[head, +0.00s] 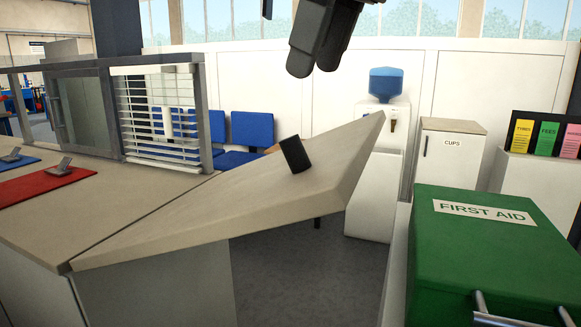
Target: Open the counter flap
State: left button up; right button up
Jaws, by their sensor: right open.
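The counter flap (250,195) is the beige panel in the middle of the head view. It is tilted, its right end raised above the counter (95,222) and its left edge low along the counter top. A small black block (295,155) stands on the flap's upper face. My right gripper (314,66) hangs at the top of the view, dark, with its fingers pointing down. It is open and looks empty, above and apart from the flap and the black block. My left gripper is not in view.
A green first aid box (480,245) stands at the lower right, close to the flap's raised end. Grey floor (300,275) shows beneath the flap. Blue chairs (252,130), a water cooler (386,85) and a cups cabinet (450,160) stand behind. Glazed screens (85,110) stand on the counter.

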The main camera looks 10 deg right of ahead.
aim_at(294, 136)
jog(key=b+x, duration=0.2)
jog(key=x, duration=0.9)
jog(key=shift+s, duration=0.1)
jog(key=shift+x, duration=0.8)
jog(key=shift+r, duration=0.1)
grip_shut()
